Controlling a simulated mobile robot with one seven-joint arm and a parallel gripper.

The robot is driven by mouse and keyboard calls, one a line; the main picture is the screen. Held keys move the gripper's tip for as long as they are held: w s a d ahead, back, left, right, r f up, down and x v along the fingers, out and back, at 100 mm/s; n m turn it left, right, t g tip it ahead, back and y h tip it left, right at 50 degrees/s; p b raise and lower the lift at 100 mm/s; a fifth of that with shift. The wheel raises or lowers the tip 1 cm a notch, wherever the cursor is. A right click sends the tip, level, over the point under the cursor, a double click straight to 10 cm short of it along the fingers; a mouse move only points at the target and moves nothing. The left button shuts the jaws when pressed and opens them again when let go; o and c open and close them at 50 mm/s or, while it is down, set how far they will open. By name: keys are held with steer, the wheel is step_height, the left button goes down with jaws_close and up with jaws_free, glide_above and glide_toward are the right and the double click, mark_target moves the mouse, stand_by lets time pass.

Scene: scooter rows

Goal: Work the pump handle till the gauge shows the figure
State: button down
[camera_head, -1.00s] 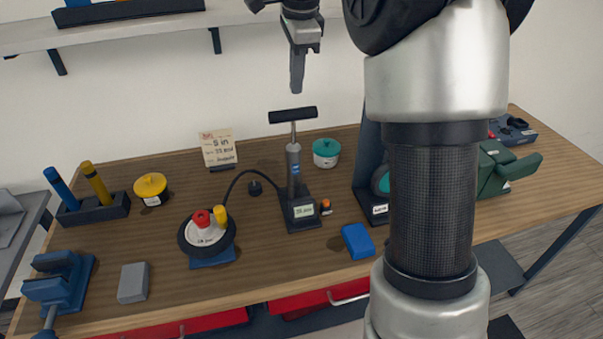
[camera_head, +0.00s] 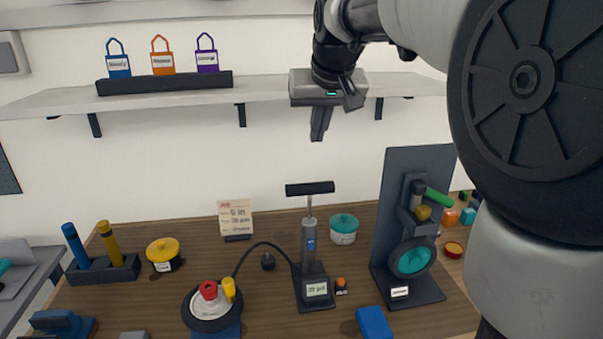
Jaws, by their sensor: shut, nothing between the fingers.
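The floor pump (camera_head: 309,240) stands upright on the bench with its black T-shaped handle (camera_head: 310,188) raised on a short length of rod. The gauge (camera_head: 316,289) on its base shows a small psi figure, too small to read surely. A hose runs from the pump to the round wheel (camera_head: 211,308) with a red and a yellow knob. A note card (camera_head: 235,217) behind carries a size and a psi figure, also hard to read. My gripper (camera_head: 318,137) is shut and empty, pointing down above the handle with a clear gap between them.
A wall shelf (camera_head: 270,88) bearing small bags runs behind my gripper. A teal-lidded tub (camera_head: 343,229) stands right of the pump, a blue block (camera_head: 374,323) in front. A dark upright stand (camera_head: 410,225) is further right. A yellow-lidded tub (camera_head: 164,254) sits left.

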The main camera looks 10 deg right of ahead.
stand_by(0.3)
glide_above(312, 188)
step_height(312, 188, down, 8)
steer(key=shift+w+r, duration=0.1)
steer(key=shift+w, duration=0.05)
step_height(312, 188, down, 3)
steer(key=shift+f, duration=0.7)
